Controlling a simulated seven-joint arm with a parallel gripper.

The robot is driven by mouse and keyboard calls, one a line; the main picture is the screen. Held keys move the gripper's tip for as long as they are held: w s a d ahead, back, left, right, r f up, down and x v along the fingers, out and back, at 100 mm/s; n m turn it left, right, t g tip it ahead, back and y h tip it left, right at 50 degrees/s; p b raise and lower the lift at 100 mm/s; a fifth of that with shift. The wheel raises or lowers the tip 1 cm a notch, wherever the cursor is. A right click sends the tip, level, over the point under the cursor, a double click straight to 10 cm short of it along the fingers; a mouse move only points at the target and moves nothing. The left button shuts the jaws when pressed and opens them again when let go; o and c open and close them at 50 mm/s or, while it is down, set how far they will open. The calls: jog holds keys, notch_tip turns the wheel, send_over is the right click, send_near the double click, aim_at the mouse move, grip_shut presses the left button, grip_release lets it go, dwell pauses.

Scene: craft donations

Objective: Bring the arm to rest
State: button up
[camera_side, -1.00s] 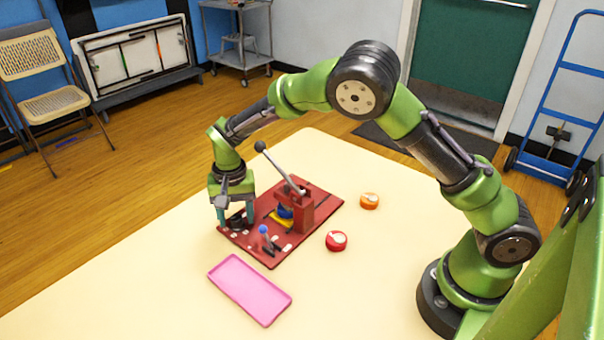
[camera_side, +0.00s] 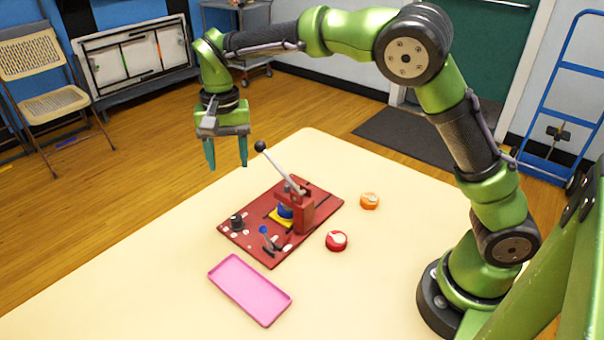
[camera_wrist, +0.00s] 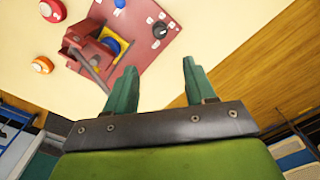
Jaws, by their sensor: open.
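My gripper (camera_side: 227,153) is raised well above the table's far left edge, its two teal fingers pointing down, apart and with nothing between them. It also shows in the wrist view (camera_wrist: 158,78), open and empty. My arm reaches up and across from its base at the right. Below the gripper and a little toward the camera lies a dark red board (camera_side: 262,250). On the board stand a red press with a long black-knobbed lever (camera_side: 283,167), a blue piece on a yellow base (camera_side: 283,215), a black knob (camera_side: 236,222) and a small blue-tipped lever (camera_side: 265,232).
A pink tray (camera_side: 250,290), empty, lies in front of the board. A red round button (camera_side: 336,240) and an orange one (camera_side: 369,200) sit to the board's right. The rest of the cream table (camera_side: 150,270) is clear. A folding chair (camera_side: 50,100) and blue hand truck (camera_side: 560,110) stand beyond.

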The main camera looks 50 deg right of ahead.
jog(key=shift+r, duration=0.55)
jog(key=s+d+r+n+t, duration=0.1)
jog(key=s+d+t, duration=0.1)
jog(key=s, duration=0.6)
jog(key=s+d+r+n+t+y, duration=0.1)
jog(key=s+d+r+t, duration=0.1)
jog(key=s+d, duration=0.2)
jog(key=s+d+r+n+t, duration=0.1)
jog(key=s+d+r+t, duration=0.1)
jog(key=s, duration=0.9)
jog(key=shift+s+d+r+n+t+y, duration=0.15)
jog(key=shift+s+d+n+t+y, duration=0.25)
jog(key=shift+d, duration=0.55)
jog(key=shift+w, duration=0.1)
